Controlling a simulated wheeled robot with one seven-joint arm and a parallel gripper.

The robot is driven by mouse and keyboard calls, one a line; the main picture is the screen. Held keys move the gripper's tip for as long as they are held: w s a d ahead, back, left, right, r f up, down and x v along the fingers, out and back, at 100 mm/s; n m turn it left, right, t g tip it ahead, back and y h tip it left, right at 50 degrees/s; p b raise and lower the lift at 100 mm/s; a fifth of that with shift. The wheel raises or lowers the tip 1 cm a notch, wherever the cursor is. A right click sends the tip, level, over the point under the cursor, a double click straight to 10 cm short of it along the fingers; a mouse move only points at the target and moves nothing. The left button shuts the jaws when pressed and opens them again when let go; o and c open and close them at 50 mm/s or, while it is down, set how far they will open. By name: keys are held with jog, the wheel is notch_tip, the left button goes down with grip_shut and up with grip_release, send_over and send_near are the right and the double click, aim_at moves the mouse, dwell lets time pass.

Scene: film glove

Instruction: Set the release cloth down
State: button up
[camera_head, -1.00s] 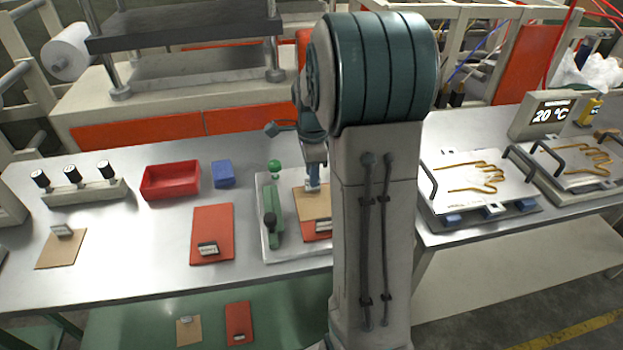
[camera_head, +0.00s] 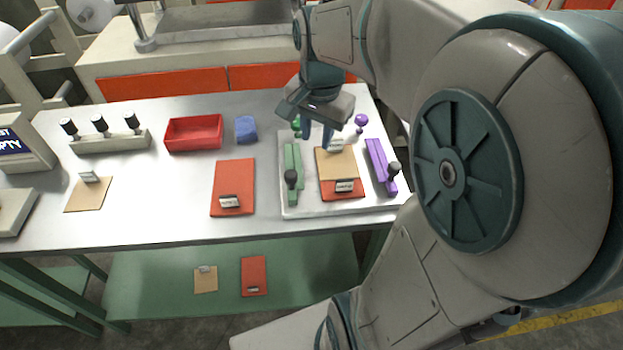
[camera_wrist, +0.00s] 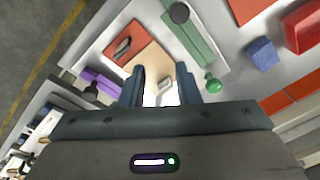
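A tan cloth (camera_head: 337,164) lies on a red sheet (camera_head: 344,196) on a pale tray (camera_head: 300,208). In the wrist view the cloth (camera_wrist: 150,64) shows beyond the fingers. It bears a small pale tab (camera_head: 336,144) at its far edge, and a labelled block (camera_head: 345,185) sits near the red sheet's front edge. My gripper (camera_head: 318,141) is at the far end of the cloth, beside the tab. In the wrist view my gripper (camera_wrist: 162,92) has its fingers wide apart, with the tab between them and gaps visible. Finger contact with the cloth is unclear.
A green clamp bar (camera_head: 292,168) and a purple one (camera_head: 380,168) flank the cloth. A red bin (camera_head: 194,133), blue block (camera_head: 245,130) and another red sheet (camera_head: 233,182) stand left. Another tan sheet (camera_head: 88,196) lies far left.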

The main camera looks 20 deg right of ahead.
jog(key=s+a+f+n+t, duration=0.1)
jog(key=s+a+f+n, duration=0.2)
jog(key=s+n, duration=0.6)
jog(key=shift+s+a+n, duration=0.3)
jog(key=shift+a+n, duration=0.3)
jog(key=shift+a, duration=0.55)
jog(key=shift+f, duration=0.1)
